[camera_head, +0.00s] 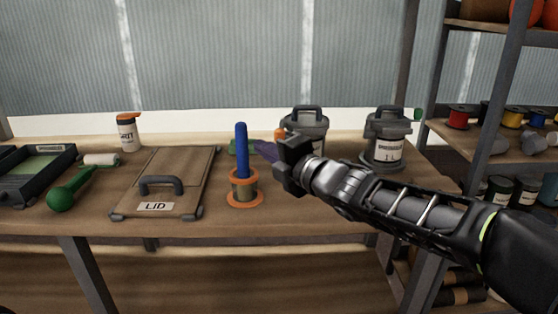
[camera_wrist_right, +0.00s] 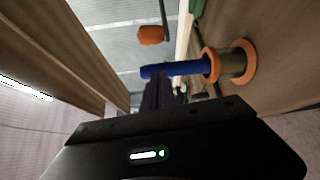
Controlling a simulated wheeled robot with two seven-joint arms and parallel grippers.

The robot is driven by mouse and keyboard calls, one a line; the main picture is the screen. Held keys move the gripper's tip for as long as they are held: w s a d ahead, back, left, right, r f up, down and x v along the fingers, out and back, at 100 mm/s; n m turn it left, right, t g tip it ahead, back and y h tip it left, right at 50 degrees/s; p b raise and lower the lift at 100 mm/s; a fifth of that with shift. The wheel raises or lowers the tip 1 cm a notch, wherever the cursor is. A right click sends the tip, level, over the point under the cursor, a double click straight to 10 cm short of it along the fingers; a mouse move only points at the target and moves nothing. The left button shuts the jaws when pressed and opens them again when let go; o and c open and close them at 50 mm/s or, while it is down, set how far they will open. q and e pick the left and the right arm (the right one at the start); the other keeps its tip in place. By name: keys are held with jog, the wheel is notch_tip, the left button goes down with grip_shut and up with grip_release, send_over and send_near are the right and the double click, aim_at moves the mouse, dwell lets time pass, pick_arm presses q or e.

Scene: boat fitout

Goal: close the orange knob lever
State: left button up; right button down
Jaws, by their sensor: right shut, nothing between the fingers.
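An orange knob (camera_head: 279,134) shows partly behind my right gripper, near the back of the bench; the gripper hides most of what it sits on. In the right wrist view an orange knob (camera_wrist_right: 151,35) appears beyond the fingertips, beside a thin dark rod. My right gripper (camera_head: 263,150) is shut and empty, its dark fingers pointing left above the bench. In the wrist view its fingers (camera_wrist_right: 157,90) reach toward the blue upright handle, apart from the orange knob; whether they touch the blue handle I cannot tell. My left gripper is not in view.
A blue handle (camera_head: 241,150) stands upright in an orange-ringed spool (camera_head: 244,188) near the fingers. A board marked LID (camera_head: 180,165), a green-handled roller (camera_head: 64,196) and a tray (camera_head: 35,170) lie left. Grey canisters (camera_head: 386,145) stand right. The front bench strip is clear.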

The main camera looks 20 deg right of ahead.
jog(key=shift+x, duration=1.1)
jog(key=d, duration=0.1)
jog(key=d+p, duration=0.2)
jog(key=d, duration=0.1)
jog(key=shift+w+r, duration=0.15)
jog(key=shift+r, duration=0.15)
jog(key=shift+a, duration=0.1)
